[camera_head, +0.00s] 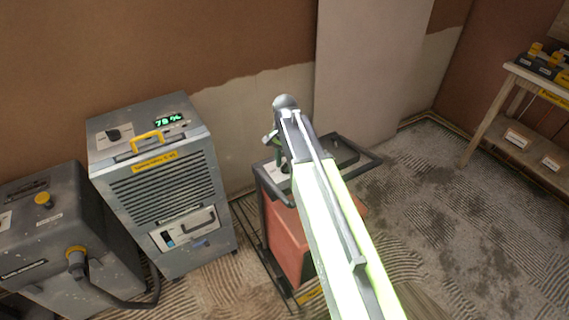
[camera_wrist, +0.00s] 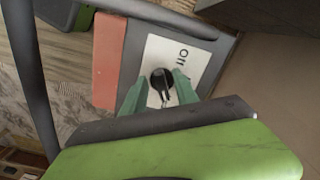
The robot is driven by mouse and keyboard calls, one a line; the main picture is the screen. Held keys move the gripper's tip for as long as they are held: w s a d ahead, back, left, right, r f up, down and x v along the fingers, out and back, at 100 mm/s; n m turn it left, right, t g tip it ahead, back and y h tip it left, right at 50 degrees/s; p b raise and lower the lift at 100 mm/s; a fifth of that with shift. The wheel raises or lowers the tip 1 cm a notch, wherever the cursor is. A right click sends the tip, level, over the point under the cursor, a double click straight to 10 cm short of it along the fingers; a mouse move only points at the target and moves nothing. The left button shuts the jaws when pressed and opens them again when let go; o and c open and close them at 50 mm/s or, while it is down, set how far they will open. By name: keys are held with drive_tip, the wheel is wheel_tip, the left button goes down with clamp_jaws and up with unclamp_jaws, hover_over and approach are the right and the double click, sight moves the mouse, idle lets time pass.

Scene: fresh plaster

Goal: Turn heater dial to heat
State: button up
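The heater (camera_head: 288,243) is an orange-red box in a dark tubular frame, low by the wall in the head view. Its orange side (camera_wrist: 105,62) and grey top show in the wrist view. A black round dial (camera_wrist: 161,78) sits on a white plate (camera_wrist: 196,60) marked "Off", its pointer toward the bottom of the picture. My gripper (camera_wrist: 161,84) has its two green fingers on either side of the dial, spread a little wider than it. Whether they touch it is unclear. In the head view my arm hides the dial, and my gripper (camera_head: 279,148) is over the heater's top.
A grey dehumidifier (camera_head: 165,185) with a green "78 %" display stands left of the heater. A grey machine with a hose (camera_head: 55,240) is farther left. A wooden shelf (camera_head: 535,80) stands at the right. The patchy floor (camera_head: 460,220) between is clear.

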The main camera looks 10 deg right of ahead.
sight(286, 166)
wheel_tip(286, 166, up, 17)
drive_tip(key=p, duration=1.7)
drive_tip(key=shift+r, duration=0.2)
drive_tip(key=s+n, duration=0.8)
drive_tip(key=s, duration=0.5)
drive_tip(key=shift+s+d+n, duration=0.2)
drive_tip(key=shift+s+n, duration=0.1)
drive_tip(key=shift+s, duration=0.1)
